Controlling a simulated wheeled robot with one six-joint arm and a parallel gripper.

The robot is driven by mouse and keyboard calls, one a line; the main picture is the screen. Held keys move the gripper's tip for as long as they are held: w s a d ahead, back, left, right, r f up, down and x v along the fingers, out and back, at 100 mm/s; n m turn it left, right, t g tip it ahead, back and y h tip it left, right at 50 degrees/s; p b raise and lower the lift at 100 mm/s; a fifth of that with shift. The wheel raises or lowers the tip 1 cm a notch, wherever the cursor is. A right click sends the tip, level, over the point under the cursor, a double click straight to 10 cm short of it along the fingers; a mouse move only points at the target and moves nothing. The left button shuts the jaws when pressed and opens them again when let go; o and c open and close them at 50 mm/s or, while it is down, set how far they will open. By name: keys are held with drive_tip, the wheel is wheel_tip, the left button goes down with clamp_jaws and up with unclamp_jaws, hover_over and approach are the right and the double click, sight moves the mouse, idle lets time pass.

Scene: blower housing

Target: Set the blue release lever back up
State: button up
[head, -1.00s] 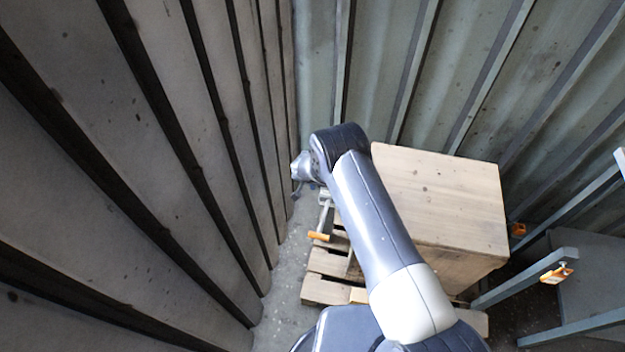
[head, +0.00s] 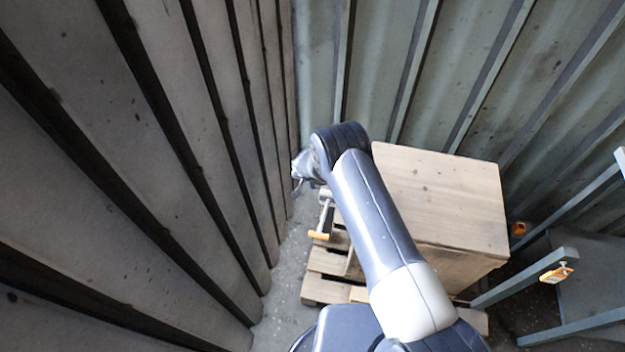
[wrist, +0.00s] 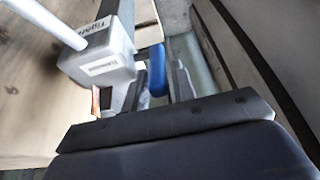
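The blue release lever (wrist: 156,70) shows in the wrist view as a short blue bar, close beside a light grey housing (wrist: 100,62) with printed labels. My gripper (wrist: 162,88) is open, with one finger on each side of the lever's lower part. I cannot tell whether either finger touches it. In the head view, my gripper (head: 299,182) is at the far end of my arm, left of the wooden crate. The lever cannot be made out there.
A wooden crate (head: 440,195) stands on a pallet (head: 325,290) to the right of my gripper. A bar with an orange end (head: 319,235) stands at the pallet's left side. Ribbed wall panels (head: 150,150) rise close on the left. A narrow floor strip (head: 285,300) is clear.

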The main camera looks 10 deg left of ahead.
drive_tip(key=shift+r, duration=0.1)
drive_tip(key=v, duration=1)
drive_tip(key=shift+r, duration=0.25)
drive_tip(key=shift+s, duration=0.15)
drive_tip(key=shift+c, duration=0.3)
